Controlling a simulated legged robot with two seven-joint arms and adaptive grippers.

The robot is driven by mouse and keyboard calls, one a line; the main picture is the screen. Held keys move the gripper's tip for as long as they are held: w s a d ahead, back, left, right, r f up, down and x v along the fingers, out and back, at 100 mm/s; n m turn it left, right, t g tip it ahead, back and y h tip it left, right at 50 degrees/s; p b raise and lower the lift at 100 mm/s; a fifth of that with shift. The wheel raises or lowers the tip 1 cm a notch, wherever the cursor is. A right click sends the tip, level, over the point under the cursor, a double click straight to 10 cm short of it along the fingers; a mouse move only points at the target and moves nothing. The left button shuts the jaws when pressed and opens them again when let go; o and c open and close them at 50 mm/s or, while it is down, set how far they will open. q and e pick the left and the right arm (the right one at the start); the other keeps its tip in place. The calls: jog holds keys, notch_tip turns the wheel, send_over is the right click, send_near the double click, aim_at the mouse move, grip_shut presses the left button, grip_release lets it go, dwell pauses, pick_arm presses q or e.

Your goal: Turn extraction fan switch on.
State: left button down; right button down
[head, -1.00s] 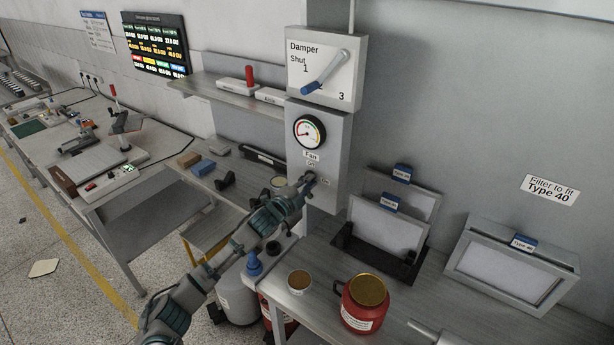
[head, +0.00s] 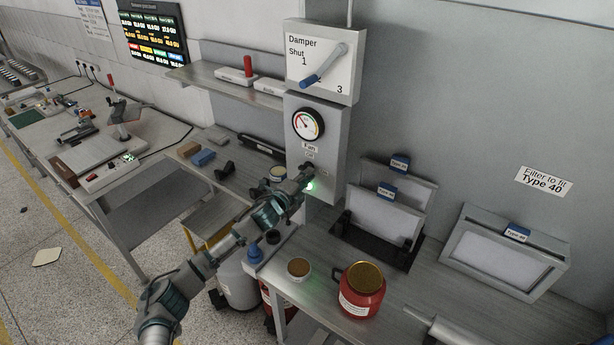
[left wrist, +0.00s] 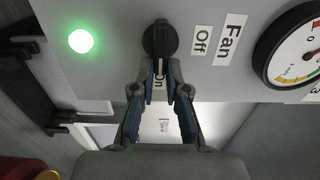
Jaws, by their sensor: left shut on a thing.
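The grey fan box (head: 329,150) hangs on the wall, with a round gauge (head: 308,124) and a Fan label. In the left wrist view, the black fan switch knob (left wrist: 158,38) has its white mark toward the On label, which is partly hidden between my fingers. The Off label (left wrist: 201,40) is beside the knob. A green lamp (left wrist: 81,41) glows; its light shows in the head view (head: 309,185). My left gripper (left wrist: 161,88) is shut on the knob's near end. In the head view, my left gripper (head: 303,177) covers the knob. My right gripper is out of view.
The damper panel (head: 320,62) with its blue-handled lever is above the fan box. Below, the bench holds a red jar (head: 362,290), a small brown-topped pot (head: 299,269) and a black rack (head: 375,243) with filters. A framed filter (head: 505,252) stands at right.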

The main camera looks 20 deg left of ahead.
pick_arm(q)
jog(key=shift+f, duration=0.2)
jog(key=c, duration=1.2)
grip_release()
jog(key=shift+w+d, duration=0.1)
jog(key=v, duration=1.2)
